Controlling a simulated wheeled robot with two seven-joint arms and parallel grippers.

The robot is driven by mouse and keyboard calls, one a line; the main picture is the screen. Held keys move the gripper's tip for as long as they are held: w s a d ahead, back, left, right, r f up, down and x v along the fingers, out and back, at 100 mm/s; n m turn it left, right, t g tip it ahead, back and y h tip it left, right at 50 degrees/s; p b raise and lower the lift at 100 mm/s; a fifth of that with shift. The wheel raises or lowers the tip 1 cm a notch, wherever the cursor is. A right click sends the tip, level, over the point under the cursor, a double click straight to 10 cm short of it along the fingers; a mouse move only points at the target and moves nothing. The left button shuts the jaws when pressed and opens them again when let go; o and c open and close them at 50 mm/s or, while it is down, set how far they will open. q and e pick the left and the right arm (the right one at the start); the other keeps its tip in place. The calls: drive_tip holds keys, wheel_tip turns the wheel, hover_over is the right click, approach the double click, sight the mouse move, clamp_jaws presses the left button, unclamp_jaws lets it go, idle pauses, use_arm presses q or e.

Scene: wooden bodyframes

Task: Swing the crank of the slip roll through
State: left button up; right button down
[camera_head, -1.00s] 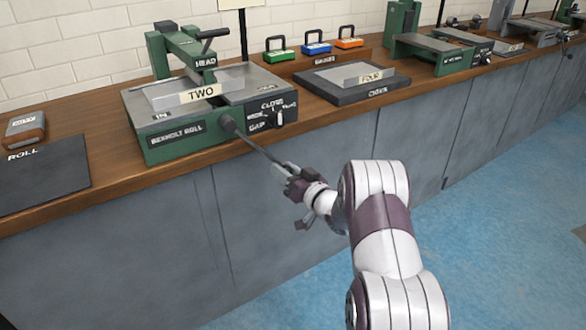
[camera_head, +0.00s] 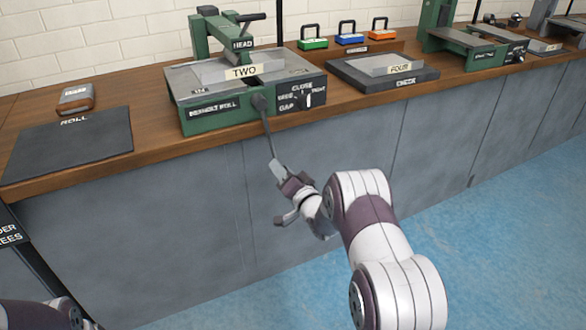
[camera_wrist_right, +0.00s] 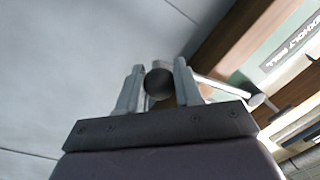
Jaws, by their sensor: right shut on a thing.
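My right gripper (camera_head: 283,177) is shut on the crank's end. In the right wrist view a dark round knob (camera_wrist_right: 159,84) sits between the two fingers of that gripper (camera_wrist_right: 158,88). My left gripper is not in view; only part of my left arm shows at the lower left.
A dark ROLL mat (camera_head: 70,145) and a small block (camera_head: 76,97) lie on the bench to the left. A CHECK pad with a plate marked FOUR (camera_head: 400,65) is to the right. Three coloured padlock-like items stand behind. The blue floor before the cabinets is clear.

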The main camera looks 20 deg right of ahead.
drive_tip(key=a+r+m+p, duration=0.2)
drive_tip(key=a+m, duration=0.4)
drive_tip(key=a, duration=0.3)
drive_tip(key=s+a+r+m+h+p, duration=0.1)
drive_tip(key=a+r+m+p, duration=0.1)
drive_tip(key=a+r+m, duration=0.2)
drive_tip(key=shift+s+a+r+m+t+h+p, duration=0.25)
drive_tip(key=shift+a+m, duration=1.35)
drive_tip(key=shift+a, duration=0.85)
drive_tip(key=shift+r+h, duration=0.1)
drive_tip(key=shift+h, duration=0.15)
drive_tip(key=c, duration=0.8)
unclamp_jaws()
